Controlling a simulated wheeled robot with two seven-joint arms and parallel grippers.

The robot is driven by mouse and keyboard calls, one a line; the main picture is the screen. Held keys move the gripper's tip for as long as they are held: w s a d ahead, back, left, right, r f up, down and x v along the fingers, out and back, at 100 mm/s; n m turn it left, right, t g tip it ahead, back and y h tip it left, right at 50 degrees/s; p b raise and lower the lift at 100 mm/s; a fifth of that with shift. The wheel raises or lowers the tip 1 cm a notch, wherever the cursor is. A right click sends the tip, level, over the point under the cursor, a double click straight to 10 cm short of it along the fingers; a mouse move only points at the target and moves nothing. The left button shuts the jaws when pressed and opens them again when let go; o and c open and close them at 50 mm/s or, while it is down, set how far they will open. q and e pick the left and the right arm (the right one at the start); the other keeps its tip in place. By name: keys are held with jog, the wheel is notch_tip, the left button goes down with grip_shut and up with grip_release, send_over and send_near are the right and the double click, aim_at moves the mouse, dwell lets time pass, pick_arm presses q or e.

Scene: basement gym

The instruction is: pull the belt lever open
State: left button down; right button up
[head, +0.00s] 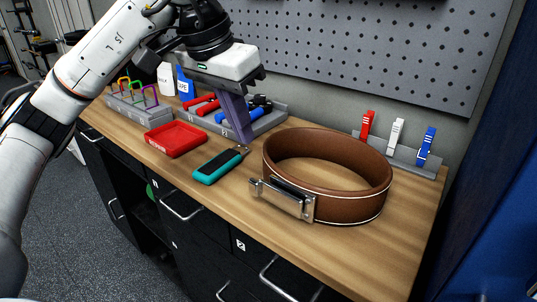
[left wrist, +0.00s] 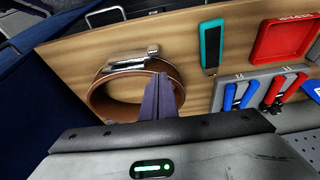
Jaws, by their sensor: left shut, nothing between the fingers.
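A brown leather belt (head: 350,205) stands on its edge as a closed loop on the wooden bench top. Its metal lever buckle (head: 284,198) is on the front left of the loop, facing the bench's front edge. The belt (left wrist: 102,108) and the lever (left wrist: 130,58) also show in the left wrist view. My left gripper (head: 243,139) is shut and empty, pointing down above the bench, left of and behind the belt. Its fingers (left wrist: 160,88) cover part of the belt in the left wrist view. They look apart from the lever. My right gripper is not in view.
A teal-handled tool (head: 218,166) lies left of the belt, with a red tray (head: 176,138) beyond. A grey rack (head: 268,121) with red and blue tools stands behind. Red, white and blue clips (head: 397,134) stand at the back right. Drawers are below the front edge.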

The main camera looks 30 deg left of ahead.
aim_at(274, 197)
pick_arm(q)
jog(key=x, duration=0.9)
jog(key=shift+s+b, duration=0.3)
jog(key=shift+b, duration=0.1)
jog(key=shift+w+f, duration=0.15)
jog(key=shift+f, duration=0.25)
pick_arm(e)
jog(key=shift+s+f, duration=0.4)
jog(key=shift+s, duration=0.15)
pick_arm(q)
jog(key=shift+d, duration=0.15)
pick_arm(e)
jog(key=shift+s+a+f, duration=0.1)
